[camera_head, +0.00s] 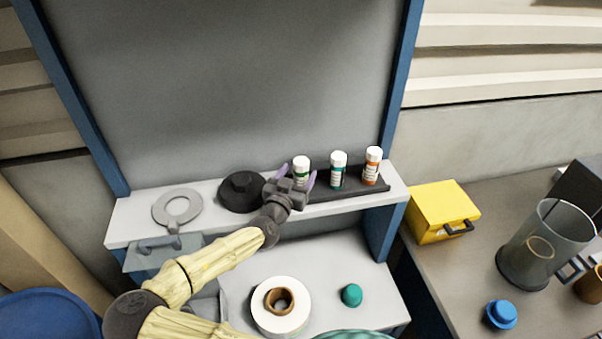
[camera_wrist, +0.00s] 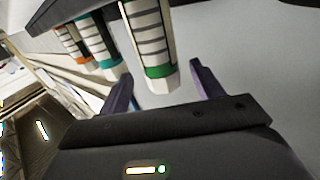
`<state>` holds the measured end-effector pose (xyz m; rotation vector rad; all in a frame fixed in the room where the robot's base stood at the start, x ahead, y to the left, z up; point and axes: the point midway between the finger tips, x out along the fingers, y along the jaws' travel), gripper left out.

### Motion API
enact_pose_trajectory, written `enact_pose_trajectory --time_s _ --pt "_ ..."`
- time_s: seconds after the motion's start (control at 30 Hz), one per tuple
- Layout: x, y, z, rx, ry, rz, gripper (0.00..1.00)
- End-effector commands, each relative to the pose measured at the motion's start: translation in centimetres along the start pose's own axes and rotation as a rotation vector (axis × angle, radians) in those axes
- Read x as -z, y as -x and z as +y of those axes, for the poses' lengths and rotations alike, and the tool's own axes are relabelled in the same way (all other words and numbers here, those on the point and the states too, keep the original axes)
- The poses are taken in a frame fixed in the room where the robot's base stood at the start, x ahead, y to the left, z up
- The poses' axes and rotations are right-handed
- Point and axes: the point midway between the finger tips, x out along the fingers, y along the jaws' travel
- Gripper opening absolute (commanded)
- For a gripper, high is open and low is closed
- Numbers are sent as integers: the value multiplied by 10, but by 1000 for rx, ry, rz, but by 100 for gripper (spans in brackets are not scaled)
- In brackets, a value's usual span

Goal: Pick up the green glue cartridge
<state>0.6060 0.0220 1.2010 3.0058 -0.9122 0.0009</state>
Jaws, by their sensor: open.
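The green glue cartridge (camera_head: 301,167) stands upright on the shelf, leftmost of three white-capped cartridges. In the wrist view its white label, green band and cap (camera_wrist: 151,45) show between the finger tips. My gripper (camera_head: 296,180) is open, with one purple finger on each side of the cartridge in the head view. In the wrist view my gripper (camera_wrist: 162,82) has its fingers spread, and the cartridge lies between and ahead of them. I cannot tell whether a finger touches it. The gripper hides the cartridge's lower part in the head view.
A teal cartridge (camera_head: 338,171) and an orange one (camera_head: 372,166) stand to the right in the dark rack (camera_head: 352,187). A black disc (camera_head: 238,193) and a grey ring (camera_head: 178,208) lie left on the shelf (camera_head: 128,222). A yellow box (camera_head: 440,207) is farther right.

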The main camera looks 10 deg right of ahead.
Motion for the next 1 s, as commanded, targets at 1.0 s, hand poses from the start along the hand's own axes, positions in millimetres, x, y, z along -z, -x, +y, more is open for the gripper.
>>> enact_pose_trajectory --time_s 1.0 --pt "-1 -33 -2 1 0 0 32"
